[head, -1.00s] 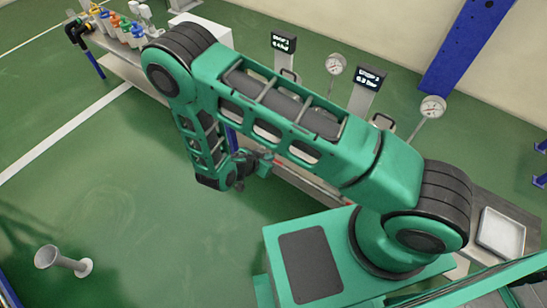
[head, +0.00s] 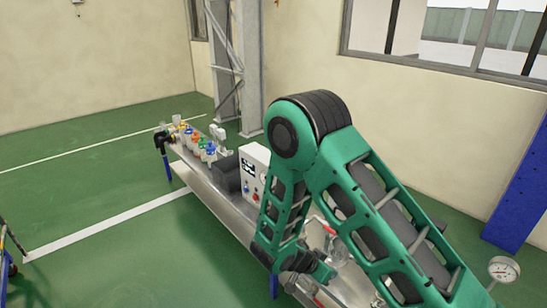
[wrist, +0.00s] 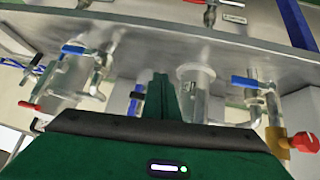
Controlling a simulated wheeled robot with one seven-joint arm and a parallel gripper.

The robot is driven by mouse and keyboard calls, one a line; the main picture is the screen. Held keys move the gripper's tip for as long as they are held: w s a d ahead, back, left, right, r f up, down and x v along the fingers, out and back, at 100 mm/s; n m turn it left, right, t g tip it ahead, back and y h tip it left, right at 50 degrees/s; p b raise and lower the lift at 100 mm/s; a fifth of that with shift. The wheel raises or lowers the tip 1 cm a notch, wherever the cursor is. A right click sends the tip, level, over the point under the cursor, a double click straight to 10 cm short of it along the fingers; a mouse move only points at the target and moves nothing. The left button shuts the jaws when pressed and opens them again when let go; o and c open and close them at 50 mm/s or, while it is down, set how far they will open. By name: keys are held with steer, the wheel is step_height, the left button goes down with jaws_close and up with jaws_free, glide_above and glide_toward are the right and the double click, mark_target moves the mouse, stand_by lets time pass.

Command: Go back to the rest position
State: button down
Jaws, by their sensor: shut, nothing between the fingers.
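My gripper (head: 318,268) hangs at the end of my folded green arm, in front of the long metal bench (head: 212,178) in the head view. In the wrist view my gripper (wrist: 160,90) shows its dark fingers together, with nothing between them. A clear cylinder (wrist: 195,88) stands beyond the fingers, slightly right; I cannot tell whether they touch. In the head view my arm hides part of the bench and the glassware near its front end.
Several colored-cap bottles (head: 202,144) and a white control box (head: 256,172) stand on the bench. A blue-handled valve (wrist: 245,82) and a red knob (wrist: 305,142) show at right in the wrist view. A gauge (head: 503,270) stands at right.

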steer(key=s+d+r+g+y, duration=0.15)
steer(key=s+d+r, duration=0.25)
steer(key=d+r, duration=0.55)
steer(key=s+d+r+g+y, duration=0.1)
steer(key=s+d+r+g, duration=0.25)
steer(key=d+r, duration=0.65)
steer(key=s+d+r+n+y, duration=0.1)
steer(key=s+r, duration=0.3)
steer(key=s, duration=0.3)
steer(key=s+r+n+y, duration=0.1)
steer(key=s+r+y, duration=0.1)
steer(key=s+r, duration=0.2)
steer(key=s+d+r+n+t+y, duration=0.1)
steer(key=s+r, duration=0.3)
steer(key=s, duration=0.6)
steer(key=shift+d+r+n+y, duration=0.15)
steer(key=shift+d+n+y, duration=0.15)
steer(key=shift+n+y, duration=0.2)
steer(key=shift+w, duration=0.1)
steer(key=shift+w+f, duration=0.25)
steer(key=shift+w, duration=0.25)
